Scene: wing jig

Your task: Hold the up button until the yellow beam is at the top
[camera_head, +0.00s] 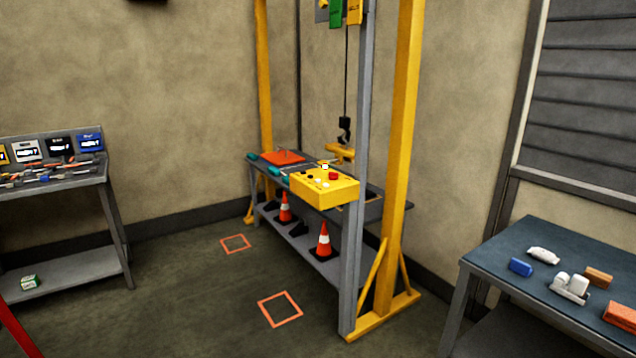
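A yellow control box (330,198) is mounted at a grey post. Its top carries several small buttons, among them a red one (333,176) and some black and white ones. They are too small to tell which is the up button. A short yellow beam (340,150) hangs low, just above the bench behind the box. A dark hook (345,130) on a thin cable (346,80) is above it. The box hides part of the area below the beam. My gripper is not in view.
A yellow gantry (402,130) frames the bench (375,208). Traffic cones (323,240) stand on its lower shelf. A blue-topped table (510,243) is at right, a tool bench (75,198) at left. The floor (190,290) in front is clear, with orange square markings (280,309).

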